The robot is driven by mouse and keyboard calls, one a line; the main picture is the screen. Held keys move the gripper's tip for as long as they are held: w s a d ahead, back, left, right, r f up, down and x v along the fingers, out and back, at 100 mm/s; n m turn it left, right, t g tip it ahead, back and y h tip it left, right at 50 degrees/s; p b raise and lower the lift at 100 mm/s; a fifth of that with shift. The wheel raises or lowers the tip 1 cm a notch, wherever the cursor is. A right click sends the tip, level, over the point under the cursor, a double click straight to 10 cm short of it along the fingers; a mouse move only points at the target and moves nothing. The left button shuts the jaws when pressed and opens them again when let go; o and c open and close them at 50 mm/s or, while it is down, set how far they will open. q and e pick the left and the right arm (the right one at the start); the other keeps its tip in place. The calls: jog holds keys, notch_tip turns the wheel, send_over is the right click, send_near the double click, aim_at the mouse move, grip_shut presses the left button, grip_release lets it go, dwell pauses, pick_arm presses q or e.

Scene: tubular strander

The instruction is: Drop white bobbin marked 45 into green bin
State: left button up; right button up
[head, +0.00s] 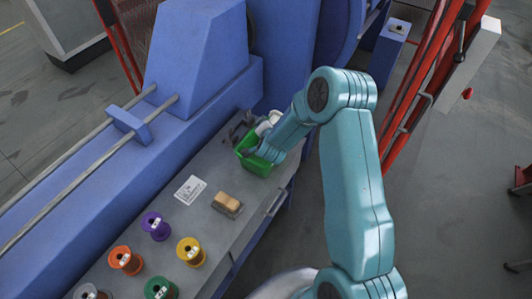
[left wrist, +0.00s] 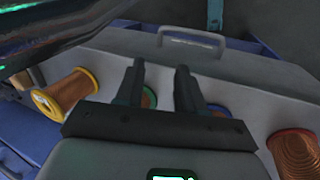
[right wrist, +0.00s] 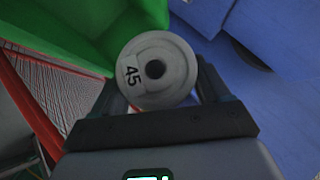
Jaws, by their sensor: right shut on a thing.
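The white bobbin marked 45 (right wrist: 158,70) is held between the two fingers of my right gripper (right wrist: 160,90), with its round end and centre hole facing the right wrist camera. The green bin (right wrist: 75,25) fills the upper left of that view, behind the bobbin. In the head view the green bin (head: 256,166) stands at the far end of the grey bench, with my right forearm reaching over its right side and partly hiding it. A pale shape by the bin's back edge seems to be the bobbin. My left gripper (left wrist: 158,80) is open, its fingers apart with nothing gripped.
Purple (head: 156,226), orange (head: 126,260), yellow (head: 190,251) and green (head: 160,289) bobbins stand on the near bench. A wooden-topped block (head: 227,204) and a printed sheet (head: 190,189) lie between them and the bin. Blue machinery borders the bench; red bars stand at right.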

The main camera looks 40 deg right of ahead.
jog(key=shift+w+f, duration=0.15)
jog(key=shift+f, duration=0.55)
jog(key=shift+a+f, duration=0.15)
jog(key=shift+a, duration=0.05)
jog(key=shift+d, duration=0.15)
jog(key=o, duration=1.6)
jog(key=shift+s+a+r, duration=0.3)
jog(key=shift+s+r, duration=0.05)
jog(key=shift+r, duration=0.05)
pick_arm(q)
jog(key=p+v, duration=0.2)
jog(key=shift+d+r+p, duration=0.1)
jog(key=shift+d+p, duration=0.1)
jog(key=shift+p, duration=0.15)
pick_arm(e)
jog(key=v, duration=1.5)
jog(key=shift+s, duration=0.2)
jog(key=shift+a+f, duration=0.1)
jog(key=shift+a, duration=0.05)
pick_arm(q)
jog(key=shift+s+a, duration=0.1)
jog(key=shift+s, duration=0.05)
pick_arm(e)
jog(key=shift+s+a, duration=0.1)
